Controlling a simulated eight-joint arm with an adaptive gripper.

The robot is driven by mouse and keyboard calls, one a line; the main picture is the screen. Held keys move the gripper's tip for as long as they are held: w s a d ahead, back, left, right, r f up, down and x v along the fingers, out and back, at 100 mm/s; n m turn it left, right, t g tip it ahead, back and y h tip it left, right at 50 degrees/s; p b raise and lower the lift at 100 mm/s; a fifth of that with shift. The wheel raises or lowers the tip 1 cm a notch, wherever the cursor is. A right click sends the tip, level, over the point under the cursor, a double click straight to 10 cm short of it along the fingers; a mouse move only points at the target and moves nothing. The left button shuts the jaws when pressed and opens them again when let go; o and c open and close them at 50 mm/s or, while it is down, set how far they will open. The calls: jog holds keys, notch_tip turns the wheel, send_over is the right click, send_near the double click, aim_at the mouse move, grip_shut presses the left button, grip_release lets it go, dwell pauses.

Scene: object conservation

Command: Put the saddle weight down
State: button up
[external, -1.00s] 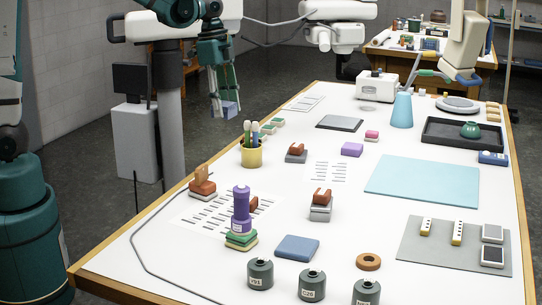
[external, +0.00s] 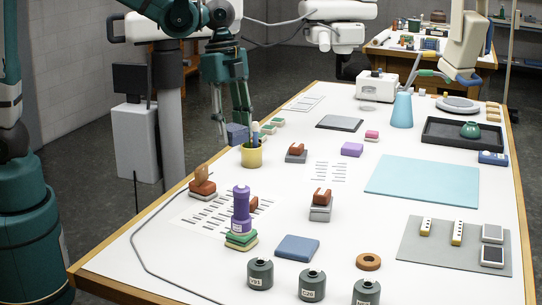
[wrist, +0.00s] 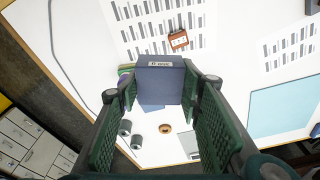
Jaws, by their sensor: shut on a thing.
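My gripper (external: 236,132) is shut on a dark blue block with a pale label, apparently the saddle weight (external: 237,135). In the wrist view my gripper (wrist: 160,88) has its green fingers on both sides of the saddle weight (wrist: 160,72); the label is too small to read. In the external view the block is held up near the table's left edge, just left of and partly in front of the yellow pen cup (external: 251,156). I cannot tell its exact height.
A purple-topped stack (external: 241,212) and a rust-topped grey block (external: 320,207) stand nearer the front. Several dark labelled canisters (external: 312,284) line the front edge. A blue pad (external: 298,247) lies flat. The turquoise mat (external: 424,182) is bare.

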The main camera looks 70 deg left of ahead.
jog(key=s+d+m, duration=0.3)
jog(key=s+d, duration=0.5)
jog(key=d, duration=0.7)
jog(key=m, duration=0.2)
send_over(196, 276)
notch_tip(196, 276, down, 10)
jog(key=shift+a+f+g, duration=0.25)
jog(key=shift+f+g, duration=0.15)
jog(key=shift+f, duration=0.2)
jog(key=shift+f+b, duration=0.3)
jog(key=shift+f, duration=2.6)
jog(key=shift+f, duration=0.15)
jog(key=shift+f, duration=1.95)
jog(key=shift+f, duration=0.15)
